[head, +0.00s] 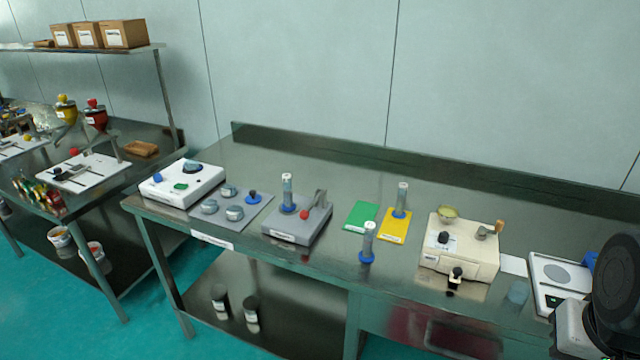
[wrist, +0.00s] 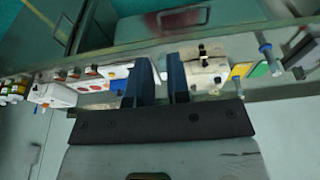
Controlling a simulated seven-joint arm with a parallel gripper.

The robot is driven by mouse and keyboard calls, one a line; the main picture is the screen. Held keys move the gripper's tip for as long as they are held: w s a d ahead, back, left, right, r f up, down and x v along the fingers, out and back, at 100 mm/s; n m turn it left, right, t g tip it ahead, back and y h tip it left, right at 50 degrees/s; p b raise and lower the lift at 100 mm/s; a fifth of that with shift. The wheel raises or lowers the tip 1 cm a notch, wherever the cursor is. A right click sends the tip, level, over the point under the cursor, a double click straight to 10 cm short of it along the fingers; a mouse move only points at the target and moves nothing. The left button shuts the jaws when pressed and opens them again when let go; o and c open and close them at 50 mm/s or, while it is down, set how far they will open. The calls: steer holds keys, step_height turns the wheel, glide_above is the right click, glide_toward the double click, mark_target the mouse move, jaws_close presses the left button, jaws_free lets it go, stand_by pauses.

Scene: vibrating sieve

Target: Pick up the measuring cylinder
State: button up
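Three clear measuring cylinders with blue bases stand upright on or over the steel bench in the head view. One stands on the bare front of the bench (head: 368,240). One stands on the yellow mat (head: 391,231), and this cylinder (head: 402,196) is farther back. A third cylinder (head: 287,188) stands on a grey device (head: 291,232). A blue-ended cylinder (wrist: 266,52) shows at the right of the wrist view. My gripper (wrist: 159,63) has its two dark fingers apart with nothing held between them. It is well away from the cylinders.
A cream machine (head: 459,256) stands right of the cylinders, and a white balance (head: 556,276) is farther right, beside my arm. A green mat (head: 361,215) lies left of the yellow one. A white device (head: 182,183) stands at the bench's left end.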

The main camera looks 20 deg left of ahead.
steer(key=o, duration=0.7)
steer(key=shift+w, duration=0.1)
steer(key=w+a+n+t+y, duration=0.2)
steer(key=w+a+t, duration=0.1)
steer(key=w+a, duration=0.9)
steer(key=w+a+n+t+y, duration=0.1)
steer(key=w+a+n+t, duration=0.1)
steer(key=w+a, duration=1)
steer(key=n+t+y, duration=0.2)
steer(key=n+y, duration=0.2)
steer(key=y, duration=0.1)
glide_toward(287, 185)
steer(key=w+d, duration=0.3)
steer(key=d, duration=0.6)
steer(key=a+f+y, duration=0.1)
steer(key=a, duration=0.2)
steer(key=a+f, duration=0.1)
steer(key=a, duration=0.2)
steer(key=a+n+y, duration=0.1)
steer(key=a, duration=0.3)
steer(key=shift+s+a+f+t+y, duration=0.1)
steer(key=shift+s+f+t+y, duration=0.2)
steer(key=shift+f+t, duration=0.1)
steer(key=shift+w+a, duration=0.1)
steer(key=shift+w, duration=0.05)
steer(key=shift+x, duration=1.15)
